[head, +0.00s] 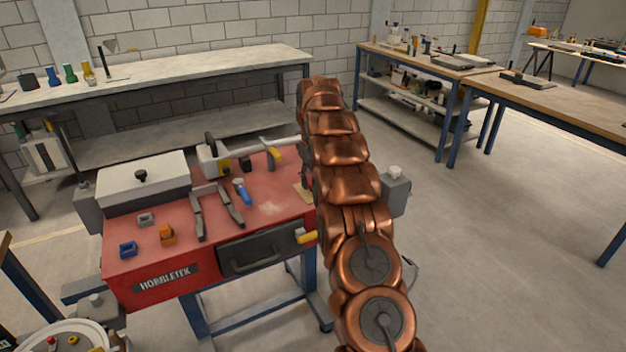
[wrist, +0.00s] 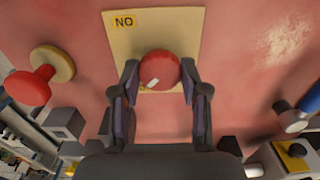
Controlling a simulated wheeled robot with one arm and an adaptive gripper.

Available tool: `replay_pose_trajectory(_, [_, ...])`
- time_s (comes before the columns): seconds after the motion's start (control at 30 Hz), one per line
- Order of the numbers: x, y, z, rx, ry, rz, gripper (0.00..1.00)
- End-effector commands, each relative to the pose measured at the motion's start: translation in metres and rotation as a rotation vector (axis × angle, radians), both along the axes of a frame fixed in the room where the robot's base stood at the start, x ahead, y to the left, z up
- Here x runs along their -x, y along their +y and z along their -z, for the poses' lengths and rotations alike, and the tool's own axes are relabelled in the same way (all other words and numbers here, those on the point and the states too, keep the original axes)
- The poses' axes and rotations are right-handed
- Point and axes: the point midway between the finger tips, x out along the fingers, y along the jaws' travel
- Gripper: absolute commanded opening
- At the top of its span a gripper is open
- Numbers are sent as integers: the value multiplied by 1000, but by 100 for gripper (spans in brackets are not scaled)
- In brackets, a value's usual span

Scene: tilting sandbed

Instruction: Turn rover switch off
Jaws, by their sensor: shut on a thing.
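In the wrist view, a round red switch knob (wrist: 160,66) with a small white mark stands in front of a cream plate (wrist: 118,45) with a yellow label reading "NO". My gripper (wrist: 159,75) is shut on the knob, with one dark finger on each side of it. The switch's base is hidden behind the knob. In the head view, part of the cream plate (head: 302,195) shows at the right edge of the red bench top. My copper arm hides the knob and most of my gripper there.
In the wrist view, another red knob (wrist: 27,87) stands at left. Open floor lies to the right.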

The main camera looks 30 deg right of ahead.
Motion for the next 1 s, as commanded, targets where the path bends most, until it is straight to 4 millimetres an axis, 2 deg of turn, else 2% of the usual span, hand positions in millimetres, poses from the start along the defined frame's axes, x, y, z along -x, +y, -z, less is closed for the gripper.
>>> replay_pose_trajectory(0.47, [-1,0,-1,2,-3,-13,10])
replay_pose_trajectory(0.5, [-1,0,-1,2,-3,-13,48])
replay_pose_trajectory(0.7, [0,0,-1,1,-2,-13,69])
replay_pose_trajectory(1.0, [0,0,0,0,-1,-12,70])
